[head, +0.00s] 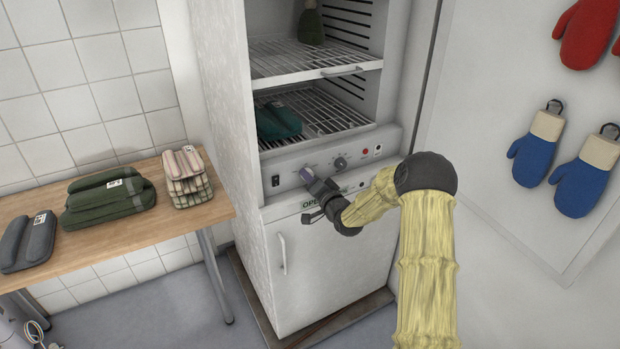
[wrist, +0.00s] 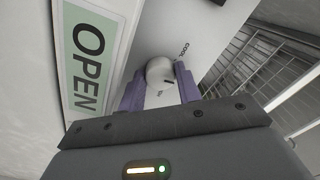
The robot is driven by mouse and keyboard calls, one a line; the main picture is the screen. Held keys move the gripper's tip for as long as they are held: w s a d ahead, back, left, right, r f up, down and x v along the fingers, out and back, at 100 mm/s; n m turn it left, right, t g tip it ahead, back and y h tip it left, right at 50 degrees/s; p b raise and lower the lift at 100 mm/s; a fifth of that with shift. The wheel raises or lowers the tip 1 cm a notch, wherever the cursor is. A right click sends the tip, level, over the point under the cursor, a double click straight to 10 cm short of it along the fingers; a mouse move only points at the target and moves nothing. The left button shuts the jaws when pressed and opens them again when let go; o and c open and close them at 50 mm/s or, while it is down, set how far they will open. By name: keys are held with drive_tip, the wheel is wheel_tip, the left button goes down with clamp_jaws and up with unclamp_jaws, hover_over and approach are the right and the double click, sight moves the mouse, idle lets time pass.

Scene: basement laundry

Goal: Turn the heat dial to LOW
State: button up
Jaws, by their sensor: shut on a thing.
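In the wrist view a pale round dial (wrist: 159,70) with a dark pointer mark sits between the two purple fingers of my gripper (wrist: 158,84). The fingers are shut on it, one on each side. The word COOL is printed on the white panel beside the dial; another small label near the fingers is too small to read. In the head view my gripper (head: 308,175) is at the left part of the control panel (head: 322,151) of the white cabinet and hides that dial. Which setting the pointer is at, I cannot tell.
A second dark knob (head: 341,163), a red light (head: 365,152) and a black switch (head: 276,180) are on the panel. A green OPEN sign (wrist: 90,62) is close to my gripper. Above are wire shelves with a teal folded item (head: 277,121). A wooden table (head: 150,230) stands left.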

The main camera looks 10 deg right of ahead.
drive_tip(key=shift+m, duration=0.6)
drive_tip(key=o, duration=1)
drive_tip(key=shift+c, duration=0.2)
drive_tip(key=shift+f, duration=0.15)
